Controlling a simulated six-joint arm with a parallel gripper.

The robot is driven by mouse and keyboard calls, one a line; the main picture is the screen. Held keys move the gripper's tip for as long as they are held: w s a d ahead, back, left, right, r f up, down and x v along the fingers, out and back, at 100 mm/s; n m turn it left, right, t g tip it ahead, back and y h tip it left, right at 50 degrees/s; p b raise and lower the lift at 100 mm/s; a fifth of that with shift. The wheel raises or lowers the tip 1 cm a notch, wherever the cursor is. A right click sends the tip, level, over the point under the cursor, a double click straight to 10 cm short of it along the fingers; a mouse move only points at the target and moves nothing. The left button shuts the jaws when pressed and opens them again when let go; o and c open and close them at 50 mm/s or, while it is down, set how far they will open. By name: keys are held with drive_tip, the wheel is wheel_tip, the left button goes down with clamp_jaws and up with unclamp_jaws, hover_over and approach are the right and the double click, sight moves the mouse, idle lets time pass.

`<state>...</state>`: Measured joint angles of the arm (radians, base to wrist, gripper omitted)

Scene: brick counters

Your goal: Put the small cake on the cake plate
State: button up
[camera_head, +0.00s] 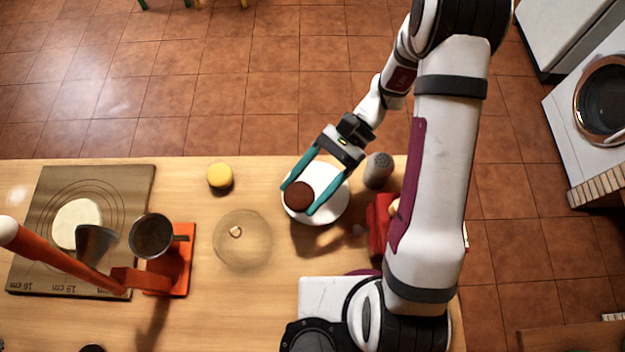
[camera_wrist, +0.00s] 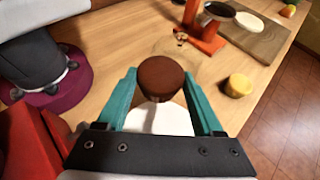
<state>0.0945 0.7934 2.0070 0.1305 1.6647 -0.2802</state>
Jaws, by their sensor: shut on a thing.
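The small cake (camera_head: 299,196) is round and dark brown. My gripper (camera_head: 298,199) has its two teal fingers on either side of the cake and is shut on it. In the wrist view the cake (camera_wrist: 161,78) sits between the fingertips (camera_wrist: 161,85). The cake plate (camera_head: 333,212) is white and round, and the cake is over its left part. The plate also shows below the cake in the wrist view (camera_wrist: 158,120). I cannot tell whether the cake's underside touches the plate.
A clear dome lid (camera_head: 243,240) with a knob lies left of the plate. A yellow round item (camera_head: 220,177) is behind it. A grey shaker (camera_head: 378,170) and a red object (camera_head: 380,214) stand right of the plate. An orange scale-like stand (camera_head: 176,265) and a board (camera_head: 50,190) with dough are at left.

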drive_tip(key=s+d+n+g+h, duration=0.3)
drive_tip(key=s+d+n+h, duration=0.4)
drive_tip(key=n+h, duration=0.75)
wheel_tip(320, 180, up, 3)
drive_tip(key=n+t+h, duration=0.3)
drive_tip(key=n+t, duration=1.9)
drive_tip(key=n, duration=0.1)
hover_over(319, 174)
drive_tip(key=s, duration=0.5)
drive_tip(key=shift+n+y, duration=0.45)
drive_tip(key=shift+y, duration=0.1)
drive_tip(key=f, duration=0.3)
drive_tip(key=a+f, duration=0.1)
drive_tip(key=f, duration=0.5)
drive_tip(key=shift+s+a+f, duration=0.15)
drive_tip(key=shift+a+f, duration=0.15)
drive_tip(key=shift+f, duration=0.2)
drive_tip(key=shift+f, duration=0.1)
